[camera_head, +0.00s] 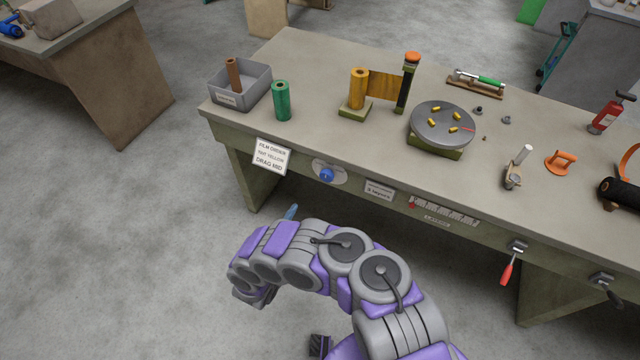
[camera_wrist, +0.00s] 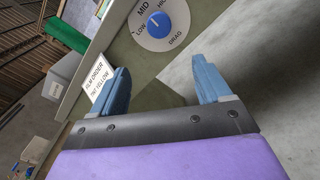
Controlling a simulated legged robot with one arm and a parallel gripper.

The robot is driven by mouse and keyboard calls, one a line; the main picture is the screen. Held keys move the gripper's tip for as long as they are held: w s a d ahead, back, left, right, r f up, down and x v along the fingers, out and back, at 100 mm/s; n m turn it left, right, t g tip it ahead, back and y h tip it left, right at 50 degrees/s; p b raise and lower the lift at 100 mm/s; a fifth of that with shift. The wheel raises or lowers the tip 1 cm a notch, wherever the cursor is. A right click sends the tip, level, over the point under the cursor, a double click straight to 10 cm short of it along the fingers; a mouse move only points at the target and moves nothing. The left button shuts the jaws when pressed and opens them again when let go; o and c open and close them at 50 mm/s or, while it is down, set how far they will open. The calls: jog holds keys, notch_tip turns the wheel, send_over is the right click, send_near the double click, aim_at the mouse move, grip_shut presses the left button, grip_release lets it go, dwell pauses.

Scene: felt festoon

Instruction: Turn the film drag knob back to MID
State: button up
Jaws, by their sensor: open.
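The film drag knob (camera_head: 326,175) is blue on a pale round dial on the bench's front face. In the wrist view the knob (camera_wrist: 158,24) shows near the top, with LOW, MID, a partly cut-off HIGH and DRAG printed around it. A small pale mark on the knob points to the upper left; I cannot tell its exact setting. My gripper (camera_wrist: 160,63) is open and empty, its two blue fingers apart, with the knob beyond their tips and not touched. In the head view my gripper (camera_head: 291,211) is mostly hidden by my arm, below the dial.
On the bench (camera_head: 310,60) stand a grey bin (camera_head: 262,88), a green roll (camera_head: 281,100), a yellow film roll (camera_head: 358,88) and a turntable (camera_head: 442,120). A red-handled lever (camera_head: 508,268) hangs to the right.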

jog(key=n, duration=0.4)
jog(key=n+b, duration=0.2)
jog(key=n, duration=0.2)
send_near(325, 177)
jog(key=x, duration=0.8)
jog(key=shift+w+d+f, duration=0.1)
jog(key=shift+w+f, duration=0.05)
jog(key=shift+w, duration=0.05)
jog(key=shift+c, duration=0.2)
jog(key=c, duration=1)
jog(key=o, duration=1)
